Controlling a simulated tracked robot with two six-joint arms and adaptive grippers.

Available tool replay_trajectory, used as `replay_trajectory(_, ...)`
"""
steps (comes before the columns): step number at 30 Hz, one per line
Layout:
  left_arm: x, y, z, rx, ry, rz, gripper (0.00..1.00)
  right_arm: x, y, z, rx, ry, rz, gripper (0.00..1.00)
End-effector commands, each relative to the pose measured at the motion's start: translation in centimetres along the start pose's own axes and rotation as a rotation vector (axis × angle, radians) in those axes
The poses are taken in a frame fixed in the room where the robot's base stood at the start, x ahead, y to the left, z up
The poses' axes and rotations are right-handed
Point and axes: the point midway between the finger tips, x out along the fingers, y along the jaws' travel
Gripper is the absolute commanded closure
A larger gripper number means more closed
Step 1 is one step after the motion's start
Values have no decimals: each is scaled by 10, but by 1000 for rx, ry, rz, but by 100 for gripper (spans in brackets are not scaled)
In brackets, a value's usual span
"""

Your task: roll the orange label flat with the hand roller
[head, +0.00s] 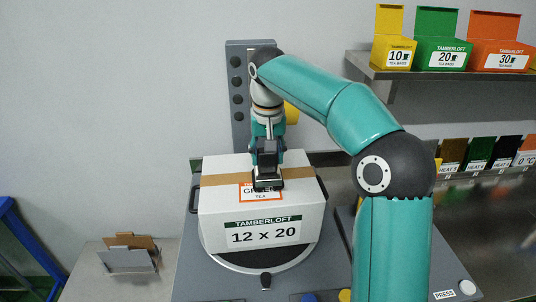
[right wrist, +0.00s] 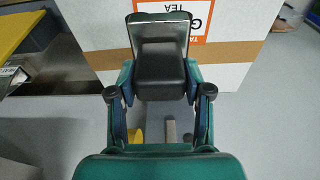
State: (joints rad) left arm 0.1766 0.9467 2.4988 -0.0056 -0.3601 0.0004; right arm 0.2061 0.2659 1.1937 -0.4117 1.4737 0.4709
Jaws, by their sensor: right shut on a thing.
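The white carton (head: 262,207) stands on a round turntable (head: 262,264), with brown tape across its top. The orange-bordered label (head: 246,193) lies on the carton's top, over the tape's front edge; it also shows in the right wrist view (right wrist: 201,27). My right gripper (head: 267,158) points down over the carton, shut on the black hand roller (head: 267,184). The roller also shows between the fingers in the right wrist view (right wrist: 160,75). It covers part of the label; I cannot tell whether it presses on it. My left gripper is out of view.
A grey upright panel with dark knobs (head: 237,98) stands behind the carton. A small holder with cardboard pieces (head: 130,258) is at the left. A shelf (head: 440,75) with yellow, green and orange boxes is at the upper right. A press button (head: 467,287) is at the lower right.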

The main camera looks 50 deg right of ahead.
Motion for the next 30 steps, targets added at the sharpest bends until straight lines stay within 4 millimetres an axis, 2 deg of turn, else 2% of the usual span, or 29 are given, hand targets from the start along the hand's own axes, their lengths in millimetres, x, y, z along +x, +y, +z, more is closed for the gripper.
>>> replay_trajectory(1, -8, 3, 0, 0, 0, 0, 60, -9, 0, -2, 1, 2, -1, 100)
replay_trajectory(11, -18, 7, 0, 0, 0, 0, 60, -33, 0, -5, 0, 3, -1, 100)
replay_trajectory(19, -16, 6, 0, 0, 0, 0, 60, -51, 0, -8, 1, 5, -2, 100)
replay_trajectory(30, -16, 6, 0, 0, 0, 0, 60, -57, 0, -9, 0, 3, -1, 100)
